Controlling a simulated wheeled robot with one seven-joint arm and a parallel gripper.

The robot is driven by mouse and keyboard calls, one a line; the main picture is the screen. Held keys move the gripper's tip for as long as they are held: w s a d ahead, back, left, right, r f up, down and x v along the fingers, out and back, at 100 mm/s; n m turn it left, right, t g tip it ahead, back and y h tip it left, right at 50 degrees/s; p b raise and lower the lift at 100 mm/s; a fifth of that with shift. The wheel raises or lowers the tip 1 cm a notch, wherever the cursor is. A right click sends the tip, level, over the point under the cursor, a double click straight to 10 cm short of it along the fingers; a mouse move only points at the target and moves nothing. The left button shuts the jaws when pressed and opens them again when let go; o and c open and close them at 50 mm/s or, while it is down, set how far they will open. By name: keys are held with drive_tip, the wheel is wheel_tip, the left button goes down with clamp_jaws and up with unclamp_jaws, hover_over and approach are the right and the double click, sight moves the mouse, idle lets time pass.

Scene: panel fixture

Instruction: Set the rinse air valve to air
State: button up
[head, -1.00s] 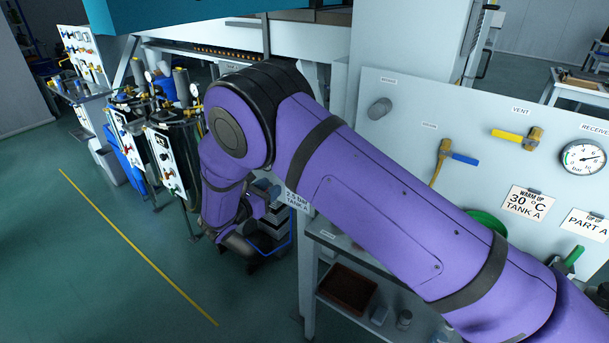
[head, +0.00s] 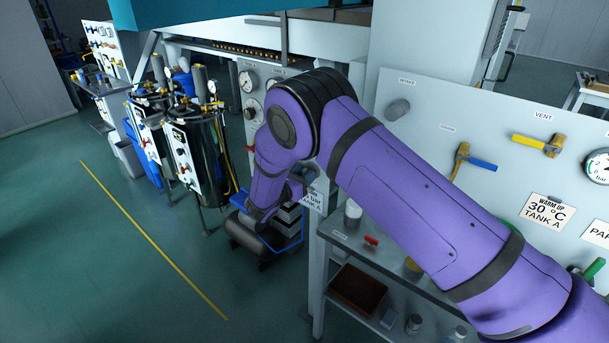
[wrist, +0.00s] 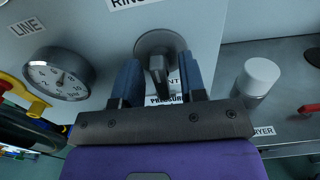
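The rinse valve (wrist: 157,58) shows in the wrist view as a dark round base with a grey handle, under a partly cut-off label beginning "RIN". My gripper (wrist: 161,78) has its two blue fingers apart, one on each side of the handle. I cannot tell whether either finger touches it. A label below the valve is mostly hidden by the fingers, so the handle's setting cannot be read. In the head view my purple arm hides the valve, and the gripper cannot be made out.
On the shelf at right stand a white-capped container (wrist: 258,76) and a red-handled part (wrist: 309,108). A side panel with blue-handled (head: 480,165) and yellow-handled (head: 530,143) valves flanks my arm.

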drive_tip(key=shift+w+d, duration=0.1)
drive_tip(key=shift+w, duration=0.05)
clamp_jaws()
drive_tip(key=shift+m, duration=0.3)
drive_tip(key=m, duration=0.3)
drive_tip(key=shift+m, duration=0.3)
drive_tip(key=m, duration=0.4)
drive_tip(key=shift+d+f+m, duration=0.1)
drive_tip(key=shift+d+m, duration=0.05)
drive_tip(key=shift+m, duration=0.15)
drive_tip(key=m, duration=0.4)
drive_tip(key=shift+s+f+m, duration=0.1)
drive_tip(key=shift+m, duration=1.15)
drive_tip(key=shift+s+f+m, duration=0.1)
drive_tip(key=shift+m, duration=1.15)
